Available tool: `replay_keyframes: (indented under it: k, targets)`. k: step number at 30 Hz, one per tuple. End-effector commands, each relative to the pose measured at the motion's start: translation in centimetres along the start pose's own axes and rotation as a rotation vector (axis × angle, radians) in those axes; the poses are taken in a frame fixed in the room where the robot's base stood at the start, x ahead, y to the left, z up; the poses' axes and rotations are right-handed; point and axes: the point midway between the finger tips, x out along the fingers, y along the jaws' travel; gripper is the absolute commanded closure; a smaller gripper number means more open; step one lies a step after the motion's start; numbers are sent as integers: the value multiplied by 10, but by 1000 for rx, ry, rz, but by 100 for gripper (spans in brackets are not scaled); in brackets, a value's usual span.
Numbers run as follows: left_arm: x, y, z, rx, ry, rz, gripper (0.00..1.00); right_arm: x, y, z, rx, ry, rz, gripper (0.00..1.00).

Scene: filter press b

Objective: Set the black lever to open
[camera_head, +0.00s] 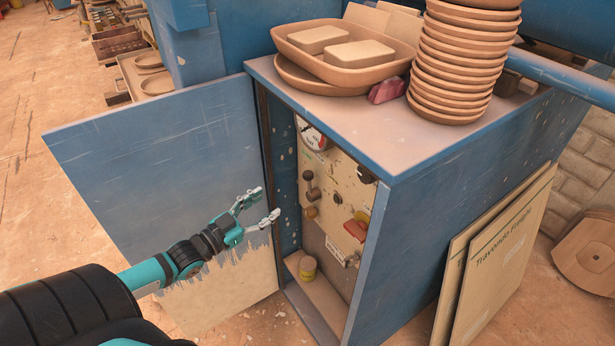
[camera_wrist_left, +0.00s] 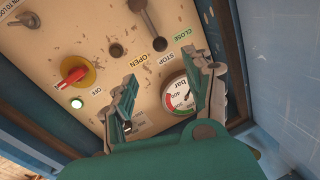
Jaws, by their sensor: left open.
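The black lever (camera_head: 312,186) is on the beige control panel (camera_head: 337,170) inside the open blue cabinet. In the left wrist view the lever (camera_wrist_left: 147,22) shows at the top, its knob pointing roughly at the STOP label (camera_wrist_left: 167,59), between the OPEN (camera_wrist_left: 143,58) and CLOSE (camera_wrist_left: 187,34) labels. My left gripper (camera_head: 269,204) is open and empty, in front of the cabinet opening and apart from the lever. In the wrist view its fingers (camera_wrist_left: 165,97) spread in front of the pressure gauge (camera_wrist_left: 178,93). My right gripper is not in view.
The cabinet door (camera_head: 165,150) stands open at the left. A red switch (camera_wrist_left: 75,76) and a lit green lamp (camera_wrist_left: 77,103) are on the panel. A yellow tin (camera_head: 307,268) stands on the cabinet's lower ledge. Stacked clay dishes (camera_head: 455,65) stand on top.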

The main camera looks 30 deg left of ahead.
Motion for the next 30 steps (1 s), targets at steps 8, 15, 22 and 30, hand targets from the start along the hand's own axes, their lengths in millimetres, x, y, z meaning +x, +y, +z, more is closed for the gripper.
replay_keyframes:
  k: [8,15,22,30]
  targets:
    - [59,-1,-1,1,4,-2,47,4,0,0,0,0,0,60]
    - [108,-1,0,1,2,-2,47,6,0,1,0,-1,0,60]
    - [142,-1,1,1,-1,-2,47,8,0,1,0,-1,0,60]
    - [155,0,1,2,-3,-1,47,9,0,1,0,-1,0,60]
